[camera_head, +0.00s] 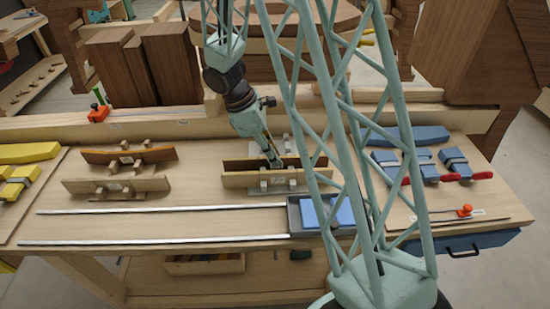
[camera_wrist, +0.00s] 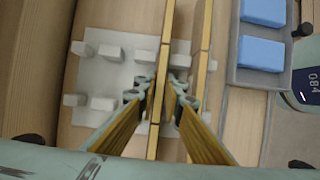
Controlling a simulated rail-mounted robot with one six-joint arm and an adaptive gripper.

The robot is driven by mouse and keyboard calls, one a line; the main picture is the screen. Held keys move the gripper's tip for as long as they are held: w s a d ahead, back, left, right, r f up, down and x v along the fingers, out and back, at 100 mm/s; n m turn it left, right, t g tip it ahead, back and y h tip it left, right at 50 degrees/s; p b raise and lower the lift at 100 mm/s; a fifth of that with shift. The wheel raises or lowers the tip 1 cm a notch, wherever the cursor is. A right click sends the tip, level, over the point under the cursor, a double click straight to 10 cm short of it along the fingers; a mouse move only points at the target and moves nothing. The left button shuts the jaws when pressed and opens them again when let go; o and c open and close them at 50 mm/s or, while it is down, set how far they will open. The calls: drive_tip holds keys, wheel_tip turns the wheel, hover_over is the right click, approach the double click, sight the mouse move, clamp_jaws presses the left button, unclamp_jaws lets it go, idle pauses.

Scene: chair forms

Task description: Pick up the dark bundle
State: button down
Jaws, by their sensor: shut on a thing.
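The dark bundle (camera_head: 238,163) is a long thin strip standing on edge at the back of the middle pair on the bench. A lighter strip (camera_head: 240,181) stands parallel in front of it. In the wrist view the bundle (camera_wrist: 164,55) runs upright between my fingers, with a tan top edge and dark side. My gripper (camera_head: 273,163) reaches down onto it from above, and in the wrist view its fingertips (camera_wrist: 162,98) close on both faces of the bundle. The second strip (camera_wrist: 205,40) lies just right of it. The lower fingertips are partly hidden.
Pale blocks (camera_wrist: 110,52) on a white plate flank the strips. A grey tray (camera_head: 293,218) with blue blocks stands in front right. Another strip pair (camera_head: 130,156) is at left. Two metal rails (camera_head: 160,210) cross the front. Blue clamped pieces (camera_head: 424,163) lie at right.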

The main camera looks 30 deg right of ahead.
wheel_tip(320, 180, up, 10)
drive_tip(key=shift+p, duration=0.3)
idle(0.4)
drive_tip(key=shift+r, duration=0.1)
idle(0.6)
